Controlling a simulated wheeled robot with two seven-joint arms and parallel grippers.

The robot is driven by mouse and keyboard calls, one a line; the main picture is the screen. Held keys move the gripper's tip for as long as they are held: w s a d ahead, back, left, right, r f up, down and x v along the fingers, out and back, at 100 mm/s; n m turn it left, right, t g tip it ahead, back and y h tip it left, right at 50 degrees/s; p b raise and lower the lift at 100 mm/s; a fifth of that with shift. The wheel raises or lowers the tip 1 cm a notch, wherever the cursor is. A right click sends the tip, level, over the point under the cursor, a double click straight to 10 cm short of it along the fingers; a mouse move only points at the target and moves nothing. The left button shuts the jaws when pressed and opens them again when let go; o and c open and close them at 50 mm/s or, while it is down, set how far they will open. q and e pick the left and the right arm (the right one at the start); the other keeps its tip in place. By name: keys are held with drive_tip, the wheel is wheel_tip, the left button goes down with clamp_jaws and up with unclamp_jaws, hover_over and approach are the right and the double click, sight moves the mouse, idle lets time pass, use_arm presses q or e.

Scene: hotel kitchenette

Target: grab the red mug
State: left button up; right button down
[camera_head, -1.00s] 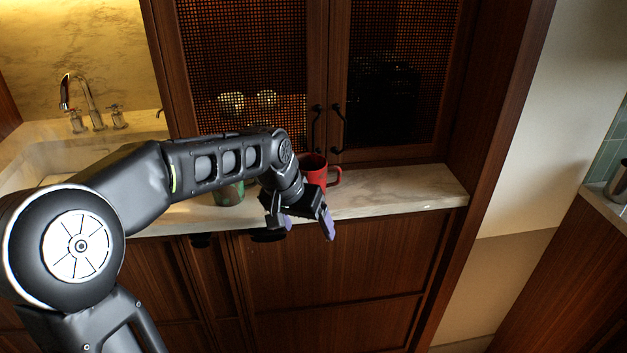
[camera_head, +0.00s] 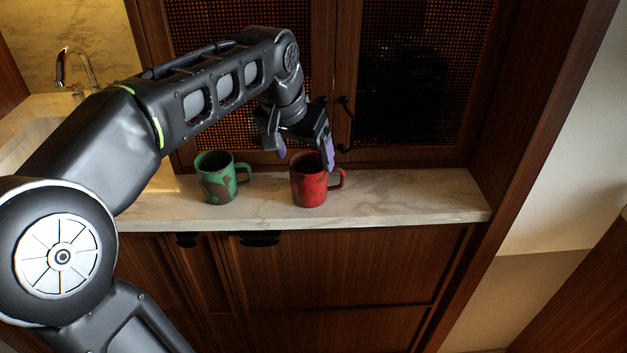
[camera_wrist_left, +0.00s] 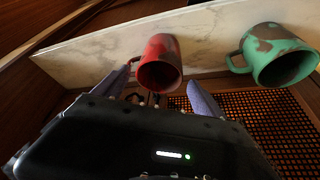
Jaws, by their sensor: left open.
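The red mug (camera_head: 309,186) stands upright on the marble counter (camera_head: 400,195), its handle to the right in the head view. My left gripper (camera_head: 304,160) is open above the mug, fingers pointing down, with its right fingertip overlapping the mug's rim. In the left wrist view the red mug (camera_wrist_left: 160,64) appears between the two purple-grey fingers of the left gripper (camera_wrist_left: 160,88). I cannot tell whether a finger touches the mug. My right gripper is not in view.
A green mug with brown patches (camera_head: 217,180) stands left of the red mug; it also shows in the left wrist view (camera_wrist_left: 272,55). Cabinet doors with woven panels (camera_head: 420,80) rise behind the counter. The faucet (camera_head: 75,68) is at the left. The counter's right end is clear.

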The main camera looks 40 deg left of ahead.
sight(317, 180)
use_arm(q)
drive_tip(key=x, duration=0.2)
drive_tip(key=shift+w+f, duration=0.2)
drive_tip(key=shift+f, duration=0.15)
drive_tip(key=shift+f, duration=0.1)
drive_tip(key=x, duration=0.5)
drive_tip(key=shift+s+f, duration=0.1)
drive_tip(key=shift+s, duration=0.05)
drive_tip(key=shift+c, duration=0.3)
drive_tip(key=c, duration=1.4)
drive_tip(key=shift+r, duration=0.2)
drive_tip(key=shift+c, duration=0.2)
